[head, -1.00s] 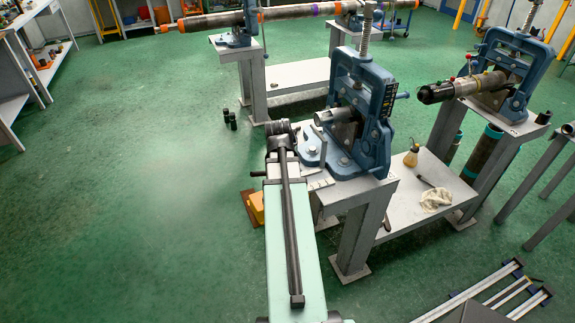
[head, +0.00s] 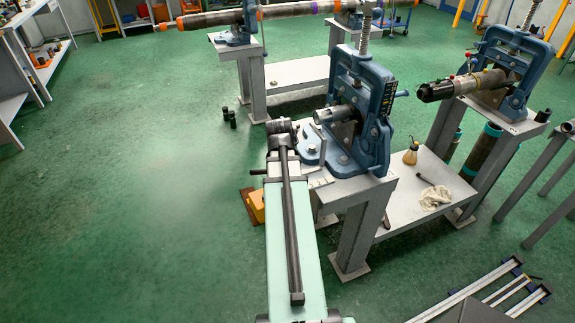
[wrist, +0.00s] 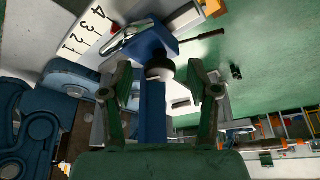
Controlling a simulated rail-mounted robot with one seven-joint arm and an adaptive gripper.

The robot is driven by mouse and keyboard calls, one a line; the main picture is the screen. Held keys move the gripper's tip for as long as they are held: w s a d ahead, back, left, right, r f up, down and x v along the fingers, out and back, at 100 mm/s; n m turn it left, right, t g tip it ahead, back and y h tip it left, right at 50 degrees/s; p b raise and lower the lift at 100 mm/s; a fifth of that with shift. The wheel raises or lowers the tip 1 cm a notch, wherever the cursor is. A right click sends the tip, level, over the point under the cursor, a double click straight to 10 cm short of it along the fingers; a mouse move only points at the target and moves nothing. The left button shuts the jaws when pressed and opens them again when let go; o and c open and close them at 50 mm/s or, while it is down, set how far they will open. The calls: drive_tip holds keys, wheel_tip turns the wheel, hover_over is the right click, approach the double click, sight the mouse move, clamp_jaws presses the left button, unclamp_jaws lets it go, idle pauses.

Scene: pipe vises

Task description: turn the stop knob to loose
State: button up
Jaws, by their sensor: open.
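In the wrist view my gripper (wrist: 158,92) is open. One dark green finger stands on each side of a blue bar (wrist: 153,115). A dark round knob (wrist: 160,68) sits by the upper part of the bar, between the fingertips, with small gaps showing at both sides. I take it for the stop knob; whether it is tight or loose I cannot tell. The bar meets a blue block (wrist: 150,44) beside a white scale (wrist: 85,32) with black numbers. In the head view my fingers and the knob cannot be made out.
A blue pipe vise (head: 375,105) holding a grey pipe (head: 338,114) stands on a grey bench (head: 345,192). A second vise (head: 515,62) stands to the right. An oil can (head: 411,154) and a white rag (head: 435,197) lie on the lower shelf.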

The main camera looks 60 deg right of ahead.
drive_tip(key=shift+r, duration=0.15)
drive_tip(key=v, duration=1.1)
drive_tip(key=shift+a+r, duration=0.2)
drive_tip(key=shift+r, duration=0.1)
drive_tip(key=shift+c, duration=0.3)
drive_tip(key=w+a+f+g+h+b, duration=0.4)
drive_tip(key=w+a+f+b, duration=0.2)
drive_tip(key=w+a+f, duration=0.55)
wheel_tip(320, 180, up, 6)
drive_tip(key=s+d+m+g+h, duration=0.1)
drive_tip(key=s+m+g+h, duration=0.25)
drive_tip(key=m, duration=0.55)
drive_tip(key=shift+h, duration=0.35)
drive_tip(key=x, duration=0.5)
drive_tip(key=p+x, duration=0.1)
drive_tip(key=x, duration=0.5)
drive_tip(key=w+p+x, duration=0.1)
drive_tip(key=x, duration=0.4)
drive_tip(key=shift+d+f, duration=0.3)
drive_tip(key=shift+d, duration=0.2)
